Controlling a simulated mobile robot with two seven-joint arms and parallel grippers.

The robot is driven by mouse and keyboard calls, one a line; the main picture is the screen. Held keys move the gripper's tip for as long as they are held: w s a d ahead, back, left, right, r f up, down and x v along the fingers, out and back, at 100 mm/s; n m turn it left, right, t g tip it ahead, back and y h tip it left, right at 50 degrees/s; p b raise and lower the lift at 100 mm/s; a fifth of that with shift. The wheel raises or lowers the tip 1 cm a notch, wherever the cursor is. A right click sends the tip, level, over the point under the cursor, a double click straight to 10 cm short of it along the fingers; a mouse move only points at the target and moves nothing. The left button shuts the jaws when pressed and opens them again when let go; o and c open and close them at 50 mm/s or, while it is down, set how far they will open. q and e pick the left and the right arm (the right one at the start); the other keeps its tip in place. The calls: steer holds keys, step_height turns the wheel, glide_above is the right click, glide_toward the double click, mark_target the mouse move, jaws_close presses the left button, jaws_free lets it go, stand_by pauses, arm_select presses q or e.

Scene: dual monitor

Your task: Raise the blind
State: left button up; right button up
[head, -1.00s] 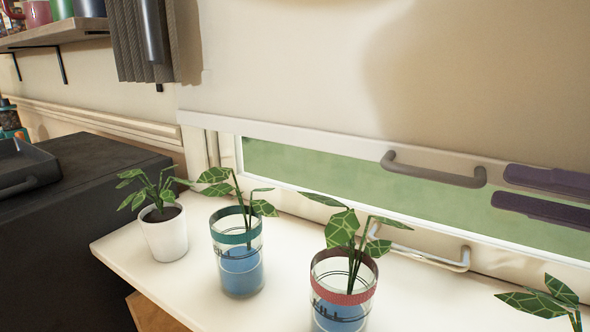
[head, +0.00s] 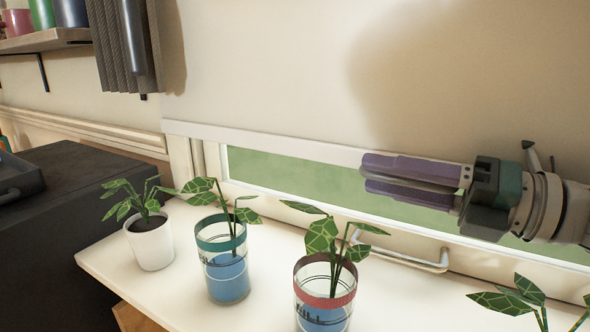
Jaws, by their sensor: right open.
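The blind (head: 270,70) is a large pale panel over the window, with a white bottom bar (head: 250,138). It hangs low, leaving a narrow strip of green glass (head: 265,168) below the bar. My right gripper (head: 366,176) reaches in from the right, with purple fingers lying across the bottom bar. The grey handle on the bar is hidden behind or between these fingers; I cannot tell whether they touch it. The gripper is open. My left gripper is out of view.
A white sill (head: 185,285) holds a white pot (head: 150,243), a green-rimmed glass (head: 226,280) and a red-rimmed glass (head: 323,300), all with leafy plants. Another plant (head: 510,300) shows at lower right. A metal window handle (head: 410,262) sits below the gripper. A dark cabinet (head: 60,220) stands left.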

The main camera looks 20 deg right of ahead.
jaws_close()
stand_by(1.4)
